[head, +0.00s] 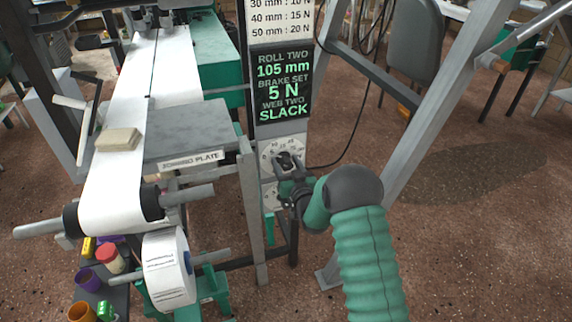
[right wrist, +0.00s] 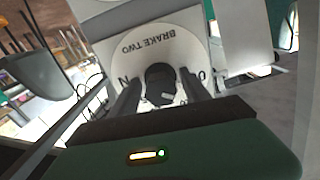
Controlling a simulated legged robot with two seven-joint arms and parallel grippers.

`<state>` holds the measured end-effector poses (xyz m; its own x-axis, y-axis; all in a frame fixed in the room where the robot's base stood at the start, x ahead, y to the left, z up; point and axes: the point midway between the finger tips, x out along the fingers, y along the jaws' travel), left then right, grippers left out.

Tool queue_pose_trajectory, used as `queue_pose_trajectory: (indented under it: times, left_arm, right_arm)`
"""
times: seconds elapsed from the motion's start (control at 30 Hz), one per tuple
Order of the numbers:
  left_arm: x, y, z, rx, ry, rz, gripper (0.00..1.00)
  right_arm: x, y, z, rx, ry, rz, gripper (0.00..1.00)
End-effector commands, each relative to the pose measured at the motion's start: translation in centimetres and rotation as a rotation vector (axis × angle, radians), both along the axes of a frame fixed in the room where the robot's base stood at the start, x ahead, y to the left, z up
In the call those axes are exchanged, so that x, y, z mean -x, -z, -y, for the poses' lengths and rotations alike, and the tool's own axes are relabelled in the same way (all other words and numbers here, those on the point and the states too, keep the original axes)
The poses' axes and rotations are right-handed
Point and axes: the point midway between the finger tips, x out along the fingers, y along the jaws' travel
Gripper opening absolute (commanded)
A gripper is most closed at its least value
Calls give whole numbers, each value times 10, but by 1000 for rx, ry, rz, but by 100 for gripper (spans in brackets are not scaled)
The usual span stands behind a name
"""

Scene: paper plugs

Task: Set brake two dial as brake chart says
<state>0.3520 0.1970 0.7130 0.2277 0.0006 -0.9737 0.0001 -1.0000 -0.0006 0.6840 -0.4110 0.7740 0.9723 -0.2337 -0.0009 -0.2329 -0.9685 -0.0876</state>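The brake two dial (head: 270,152) is a pale round face with a dark knob on the post; its face reads BRAKE TWO in the right wrist view (right wrist: 165,45). My right gripper (head: 287,170) is at this dial. In the right wrist view its fingers stand on both sides of the black knob (right wrist: 160,82), with narrow gaps showing, so it looks open around it. Much of the scale is hidden. The brake chart (head: 281,18) shows 30 mm : 10 N, 40 mm : 15 N, 50 mm : 20 N; its top is cut off. The display (head: 283,85) reads ROLL TWO 105 mm, BRAKE SET 5 N, WEB TWO SLACK. My left gripper is out of view.
Another pale dial (head: 268,195) sits just below, partly covered by my arm. The joining plate (head: 190,135) and paper web (head: 115,180) are to the left, with a printed roll (head: 166,268) below. A slanted grey frame leg (head: 440,90) stands to the right.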

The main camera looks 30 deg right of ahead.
Motion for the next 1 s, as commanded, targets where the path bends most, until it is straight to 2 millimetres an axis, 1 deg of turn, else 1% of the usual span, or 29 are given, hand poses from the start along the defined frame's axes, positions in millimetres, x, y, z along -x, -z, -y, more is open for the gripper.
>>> queue_pose_trajectory:
  times: [0.03, 0.07, 0.4, 0.63, 0.77, 1.0]
  left_arm:
    - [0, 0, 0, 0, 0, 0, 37]
    - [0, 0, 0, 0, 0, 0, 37]
    - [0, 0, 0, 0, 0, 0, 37]
    - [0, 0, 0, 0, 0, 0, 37]
    - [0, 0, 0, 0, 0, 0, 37]
    - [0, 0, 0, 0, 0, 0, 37]
  right_arm:
    - [0, 0, 0, 0, 0, 0, 48]
    - [0, 0, 0, 0, 0, 0, 44]
    - [0, 0, 0, 0, 0, 0, 0]
    - [1, 0, 0, -10, 1, 2, 0]
    - [1, 0, 1, -43, 1, 10, 0]
    - [1, 0, 1, -176, 2, 42, 0]
